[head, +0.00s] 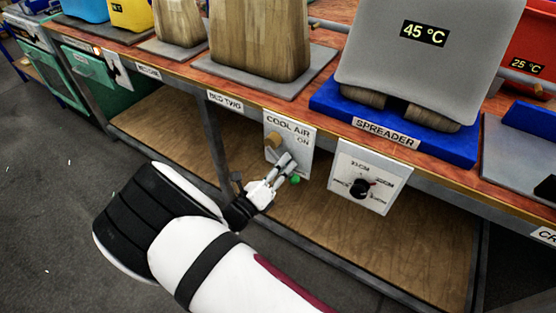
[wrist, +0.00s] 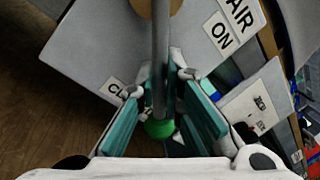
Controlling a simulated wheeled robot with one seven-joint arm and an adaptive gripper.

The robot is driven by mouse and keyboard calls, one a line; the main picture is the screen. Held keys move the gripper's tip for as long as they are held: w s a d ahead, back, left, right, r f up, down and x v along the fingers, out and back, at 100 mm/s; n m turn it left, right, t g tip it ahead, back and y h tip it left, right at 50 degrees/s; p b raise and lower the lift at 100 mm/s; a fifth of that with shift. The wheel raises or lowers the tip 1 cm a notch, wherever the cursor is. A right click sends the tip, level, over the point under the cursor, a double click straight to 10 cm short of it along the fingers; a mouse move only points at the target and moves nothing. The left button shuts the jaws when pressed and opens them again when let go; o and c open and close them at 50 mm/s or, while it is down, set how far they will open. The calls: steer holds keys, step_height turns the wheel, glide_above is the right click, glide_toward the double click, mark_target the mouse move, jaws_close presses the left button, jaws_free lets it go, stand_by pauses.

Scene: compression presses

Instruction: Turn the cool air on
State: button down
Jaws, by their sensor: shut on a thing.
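The cool air panel (head: 300,133) is a pale plate on the table's front edge, marked "COOL AIR" and "ON". It carries a tan round hub (head: 272,141) and a grey lever (wrist: 161,60) with a green ball (head: 295,180) at its end. In the wrist view the ball (wrist: 160,128) sits low between the fingers, and the lever runs up to the hub (wrist: 155,7). My gripper (head: 285,165) is shut on the lever near the ball, teal pads on both sides. The "ON" label (wrist: 221,34) is right of the lever; a partly hidden label (wrist: 115,88) is at lower left.
A dial panel (head: 371,178) with a black knob hangs just right of the cool air panel. Above is the wooden tabletop (head: 190,72) with a blue spreader base (head: 400,125) and a grey block reading 45 °C (head: 430,50). A wooden lower shelf (head: 330,235) lies below.

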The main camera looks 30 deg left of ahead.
steer(key=r+n+p, duration=0.1)
steer(key=n, duration=0.1)
steer(key=d+r+n+p, duration=0.1)
steer(key=n, duration=0.1)
steer(key=n+y+p, duration=0.1)
steer(key=n, duration=0.1)
steer(key=shift+s+d+r+t+p, duration=0.2)
steer(key=shift+r+t+p, duration=0.2)
steer(key=shift+d+r+n+y+p, duration=0.1)
steer(key=shift+r+n+y+p, duration=0.35)
steer(key=shift+n, duration=0.65)
steer(key=shift+r+n+y+p, duration=0.35)
steer(key=shift+n+p, duration=0.2)
steer(key=shift+n, duration=0.55)
steer(key=c, duration=1.7)
jaws_free()
steer(key=s+f, duration=0.1)
steer(key=s, duration=0.6)
steer(key=shift+a+f, duration=0.2)
steer(key=shift+a, duration=0.05)
steer(key=shift+s, duration=0.2)
